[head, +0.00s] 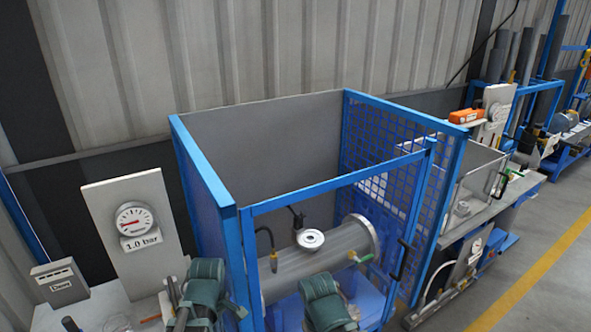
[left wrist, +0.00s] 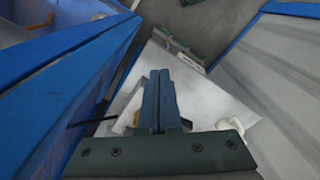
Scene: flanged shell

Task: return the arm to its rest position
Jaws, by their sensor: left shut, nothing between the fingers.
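My left gripper (left wrist: 160,75) shows in the left wrist view with its two blue-grey fingers together and nothing between them. Blue frame bars lie to its left and a pale ribbed wall to its right. In the head view, part of my left arm (head: 205,290) is low in the picture, just left of the blue-framed cage's front. Part of my right arm (head: 325,302) is at the bottom, in front of the cage door. I cannot make out the right gripper's fingers.
The blue cage (head: 237,205) has mesh on its right side and holds a grey flanged cylinder (head: 330,255). A gauge board marked 1.0 bar (head: 150,190) and a small grey box (head: 60,283) stand at left. A clear-walled bench unit (head: 475,185) is at right.

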